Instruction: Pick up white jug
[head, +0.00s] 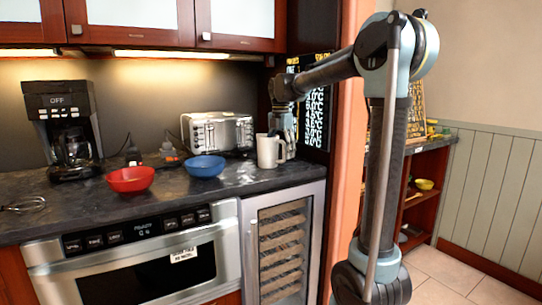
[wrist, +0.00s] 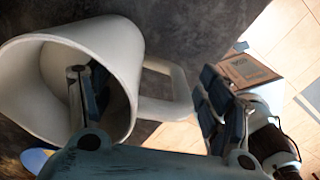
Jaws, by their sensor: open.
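The white jug (head: 268,152) stands upright near the front right of the dark counter in the head view. In the wrist view the white jug (wrist: 118,50) fills the left side, its open mouth towards the camera and its handle on the right. My gripper (wrist: 143,80) is open around the jug's wall and handle: one finger shows within the mouth, the other lies outside, beyond the handle. In the head view my gripper (head: 284,132) is at the jug's right side, partly hidden behind it. Whether the fingers touch the jug cannot be told.
A blue bowl (head: 205,166) and a red bowl (head: 130,179) sit left of the jug. A toaster (head: 218,133) stands behind, and a coffee maker (head: 63,130) at the far left. The counter's front edge (head: 265,189) is close to the jug.

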